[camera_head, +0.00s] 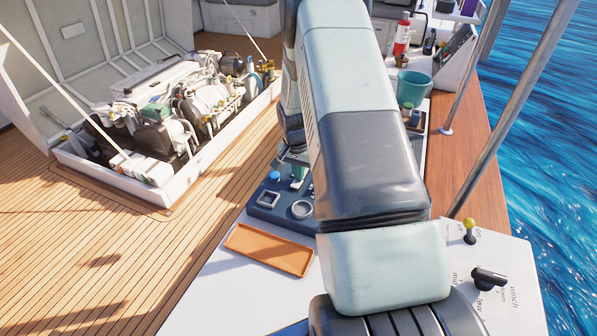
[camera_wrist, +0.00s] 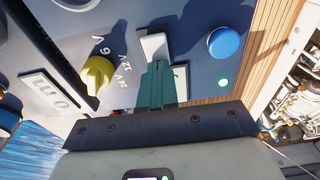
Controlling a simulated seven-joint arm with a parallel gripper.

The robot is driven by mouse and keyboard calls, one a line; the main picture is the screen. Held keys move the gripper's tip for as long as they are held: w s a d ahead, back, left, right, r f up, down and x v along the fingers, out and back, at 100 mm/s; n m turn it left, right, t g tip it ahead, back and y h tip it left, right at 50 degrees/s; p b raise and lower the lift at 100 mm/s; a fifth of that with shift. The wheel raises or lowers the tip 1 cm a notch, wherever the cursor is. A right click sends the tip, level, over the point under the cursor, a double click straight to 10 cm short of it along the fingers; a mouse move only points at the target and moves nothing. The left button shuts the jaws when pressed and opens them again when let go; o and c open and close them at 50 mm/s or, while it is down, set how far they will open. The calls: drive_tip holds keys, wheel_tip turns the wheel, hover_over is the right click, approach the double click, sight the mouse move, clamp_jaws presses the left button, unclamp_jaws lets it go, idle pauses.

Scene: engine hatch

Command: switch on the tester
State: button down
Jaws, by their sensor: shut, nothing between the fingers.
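The tester appears to be the dark blue panel (camera_head: 262,212), largely hidden behind my arm in the head view.
An orange tray (camera_head: 270,249) lies in front of the panel on the white surface. A teal cup (camera_head: 412,88) and a red bottle (camera_head: 402,35) stand behind my arm. The open engine hatch (camera_head: 165,115) is at left.

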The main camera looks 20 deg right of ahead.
sight(295, 185)
drive_tip(key=shift+s+f, duration=0.1)
drive_tip(key=shift+s, duration=0.05)
drive_tip(key=shift+s+a+r, duration=0.25)
drive_tip(key=shift+s+a, duration=0.25)
drive_tip(key=shift+a, duration=0.1)
wheel_tip(295, 185, up, 14)
drive_tip(key=s+a, duration=0.1)
drive_tip(key=shift+s+a, duration=0.25)
drive_tip(key=shift+s, duration=0.05)
drive_tip(key=shift+f, duration=0.1)
drive_tip(key=shift+w+d, duration=0.4)
drive_tip(key=shift+w, duration=0.15)
drive_tip(key=shift+f, duration=0.1)
